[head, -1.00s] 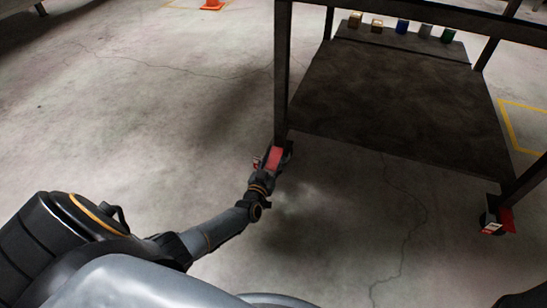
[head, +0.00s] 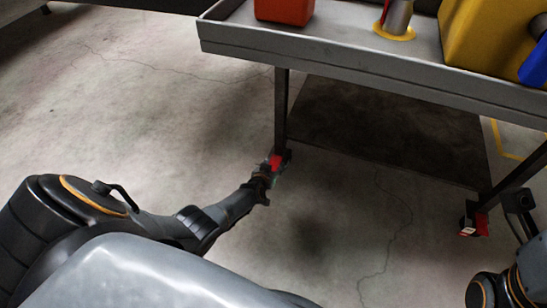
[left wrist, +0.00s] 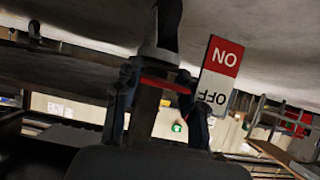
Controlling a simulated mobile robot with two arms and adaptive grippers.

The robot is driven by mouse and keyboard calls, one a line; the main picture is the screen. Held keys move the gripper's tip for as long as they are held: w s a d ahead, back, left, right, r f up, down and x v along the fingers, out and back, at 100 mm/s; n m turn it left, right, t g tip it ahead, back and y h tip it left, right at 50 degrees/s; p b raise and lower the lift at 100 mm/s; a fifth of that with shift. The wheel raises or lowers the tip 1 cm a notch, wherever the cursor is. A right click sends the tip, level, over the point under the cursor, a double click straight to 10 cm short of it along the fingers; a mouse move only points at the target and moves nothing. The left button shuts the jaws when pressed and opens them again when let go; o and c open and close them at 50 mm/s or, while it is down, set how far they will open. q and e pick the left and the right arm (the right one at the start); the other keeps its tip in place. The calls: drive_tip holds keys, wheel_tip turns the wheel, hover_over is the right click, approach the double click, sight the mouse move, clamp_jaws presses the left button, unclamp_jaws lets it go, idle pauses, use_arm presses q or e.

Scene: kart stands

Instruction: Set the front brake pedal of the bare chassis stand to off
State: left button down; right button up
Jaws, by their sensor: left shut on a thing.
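The stand (head: 390,82) has a grey tray top and dark legs. At the foot of its left leg is a small red brake pedal (head: 276,162) beside the caster. My left gripper (head: 266,174) is shut on this pedal, low near the floor, and partly hides it. In the left wrist view a red bar (left wrist: 165,85) lies between the fingers, and a red-and-white ON/OFF plate (left wrist: 218,75) stands upside down beside them. I cannot tell the pedal's setting. Part of my right arm shows at the lower right; whether its gripper (head: 518,202) is open is unclear.
Another red pedal with a white label (head: 472,225) is at the right leg's foot. The tray carries a red container (head: 285,10), a metal cylinder on a yellow base (head: 395,22) and a yellow object (head: 490,42). A dark lower shelf (head: 390,125) sits beneath. Floor on the left is clear.

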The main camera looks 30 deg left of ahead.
idle(0.3)
use_arm(q)
drive_tip(key=c, duration=0.8)
unclamp_jaws()
drive_tip(key=shift+o, duration=0.2)
drive_tip(key=shift+s+d+r, duration=0.15)
drive_tip(key=shift+s+d, duration=0.15)
drive_tip(key=shift+d, duration=0.15)
drive_tip(key=shift+s+d+r, duration=0.15)
drive_tip(key=shift+s, duration=0.1)
drive_tip(key=a+v, duration=0.1)
drive_tip(key=v, duration=0.9)
drive_tip(key=shift+s+r, duration=0.2)
drive_tip(key=shift+s, duration=0.1)
drive_tip(key=shift+d, duration=0.1)
